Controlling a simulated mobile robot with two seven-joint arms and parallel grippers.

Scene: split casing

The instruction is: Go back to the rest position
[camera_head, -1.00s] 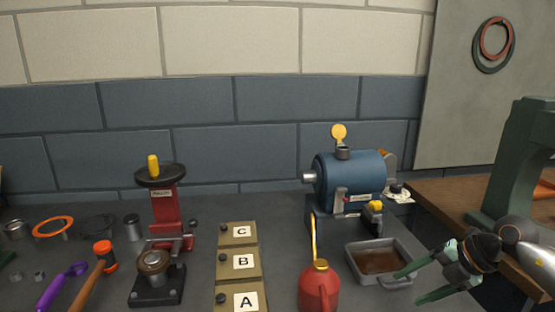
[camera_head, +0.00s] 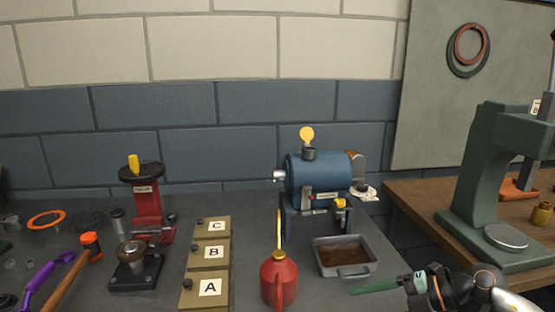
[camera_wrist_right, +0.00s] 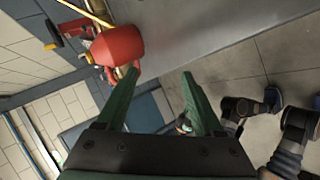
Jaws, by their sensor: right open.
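My right gripper (camera_head: 362,296) is at the lower right of the head view, just in front of the grey drip tray (camera_head: 372,262). One green finger shows there; the other is hidden or out of frame. In the right wrist view both fingers of the gripper (camera_wrist_right: 160,74) are apart with nothing between the tips. A red oil can (camera_wrist_right: 118,46) lies beyond the left finger there; the same oil can (camera_head: 279,279) stands upright on the bench in the head view. I do not see my left gripper.
A blue motor (camera_head: 318,174) stands behind the tray. Boxes A (camera_head: 190,298), B and C line up left of the oil can. A red stand (camera_head: 147,215), a hammer (camera_head: 91,243) and a purple tool (camera_head: 40,283) are further left. A green press (camera_head: 480,170) stands on the right table.

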